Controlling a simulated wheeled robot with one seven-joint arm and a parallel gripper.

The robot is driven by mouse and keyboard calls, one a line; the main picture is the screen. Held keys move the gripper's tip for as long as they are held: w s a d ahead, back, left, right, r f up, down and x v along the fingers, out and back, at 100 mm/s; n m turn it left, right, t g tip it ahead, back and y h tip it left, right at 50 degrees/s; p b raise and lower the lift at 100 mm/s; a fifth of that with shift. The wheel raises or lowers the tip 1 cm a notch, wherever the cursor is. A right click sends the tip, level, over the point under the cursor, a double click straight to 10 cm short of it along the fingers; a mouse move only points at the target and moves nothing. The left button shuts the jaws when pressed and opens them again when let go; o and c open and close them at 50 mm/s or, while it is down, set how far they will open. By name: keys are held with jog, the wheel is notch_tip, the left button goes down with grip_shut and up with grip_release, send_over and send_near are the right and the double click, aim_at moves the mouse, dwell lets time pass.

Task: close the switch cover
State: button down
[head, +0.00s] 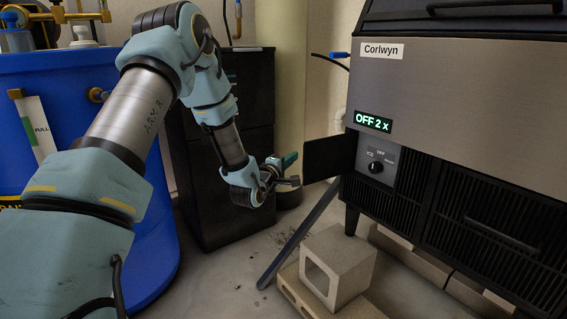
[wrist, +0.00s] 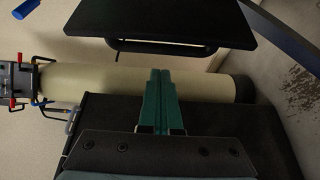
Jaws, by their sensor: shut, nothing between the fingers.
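The switch cover (head: 328,157) is a flat dark flap. A dark flat panel, apparently the switch cover (wrist: 160,18), lies across the top of that view, beyond the fingertips.
The ice maker (head: 460,110) reads "OFF 2 x" on its display (head: 373,122). A concrete block (head: 338,263) and a slanted dark bar (head: 297,235) are below the cover. A blue tank (head: 60,85) and dark cabinet (head: 257,95) stand left. A pale cylinder (wrist: 100,82) crosses the wrist view.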

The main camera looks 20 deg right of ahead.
jog(key=shift+s+d, duration=0.2)
jog(key=shift+s, duration=0.7)
jog(key=shift+s+d+t, duration=0.1)
jog(key=shift+t, duration=0.2)
jog(key=shift+s+r+n+t+y+b, duration=0.1)
jog(key=shift+s+n+t+y+b, duration=0.2)
jog(key=shift+n+t+y, duration=0.35)
